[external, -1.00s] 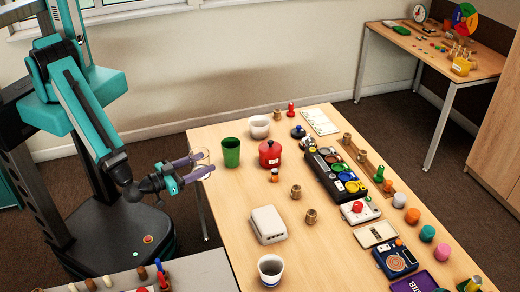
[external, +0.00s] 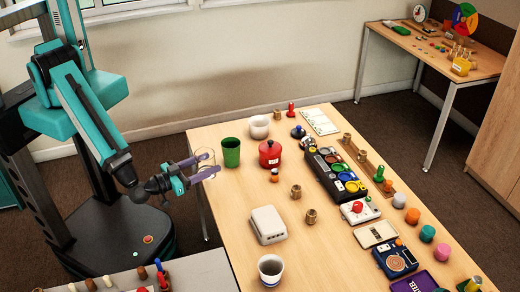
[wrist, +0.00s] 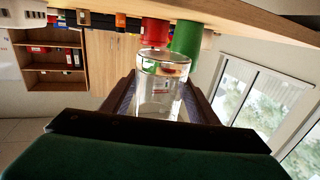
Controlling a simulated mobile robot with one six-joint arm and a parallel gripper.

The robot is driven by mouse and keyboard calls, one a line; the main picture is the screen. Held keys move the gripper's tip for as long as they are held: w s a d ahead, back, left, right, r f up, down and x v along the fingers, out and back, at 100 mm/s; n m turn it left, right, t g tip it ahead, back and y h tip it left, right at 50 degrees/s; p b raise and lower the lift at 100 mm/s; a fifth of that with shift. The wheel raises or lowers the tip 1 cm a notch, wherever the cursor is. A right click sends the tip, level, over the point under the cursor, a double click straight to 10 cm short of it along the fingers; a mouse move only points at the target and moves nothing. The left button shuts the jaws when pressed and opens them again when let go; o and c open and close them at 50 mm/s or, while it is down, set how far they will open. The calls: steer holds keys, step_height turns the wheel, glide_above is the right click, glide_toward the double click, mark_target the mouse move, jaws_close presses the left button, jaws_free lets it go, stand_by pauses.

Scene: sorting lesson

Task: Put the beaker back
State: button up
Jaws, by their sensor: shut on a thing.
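My gripper (external: 206,165) is shut on a clear glass beaker (external: 204,158), just off the table's left edge near the green cup. In the wrist view the beaker (wrist: 158,85) sits between the two dark fingers, with its rim toward the table and cups. The beaker is see-through, so its outline is faint in the external view.
A green cup (external: 231,153) stands close to the right of my gripper. A red pot (external: 270,154), a white bowl (external: 259,127) and a white box (external: 267,225) stand on the table (external: 235,205).

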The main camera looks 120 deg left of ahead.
steer(key=shift+w+a+f+b, duration=0.2)
steer(key=shift+w+a+b, duration=0.1)
steer(key=shift+w+b, duration=1.35)
steer(key=shift+w+a+f+b, duration=0.2)
steer(key=shift+w+b, duration=0.9)
steer(key=shift+b, duration=1.15)
steer(key=shift+w+a+f+b, duration=0.15)
steer(key=shift+w+a+b, duration=0.2)
steer(key=shift+w+b, duration=1.3)
steer(key=w+b, duration=0.1)
steer(key=b, duration=0.4)
steer(key=shift+w+a+f+b, duration=0.1)
steer(key=shift+w+a+b, duration=0.1)
steer(key=shift+b, duration=0.15)
steer(key=shift+w+b, duration=0.3)
steer(key=shift+b, duration=0.85)
steer(key=shift+w+a, duration=0.2)
steer(key=shift+w, duration=0.4)
steer(key=shift+w+a+p, duration=0.15)
steer(key=shift+w+p, duration=0.25)
steer(key=shift+w, duration=0.35)
steer(key=shift+f, duration=0.1)
steer(key=shift+f+p, duration=0.5)
steer(key=shift+f, duration=1.1)
steer(key=shift+f, duration=0.15)
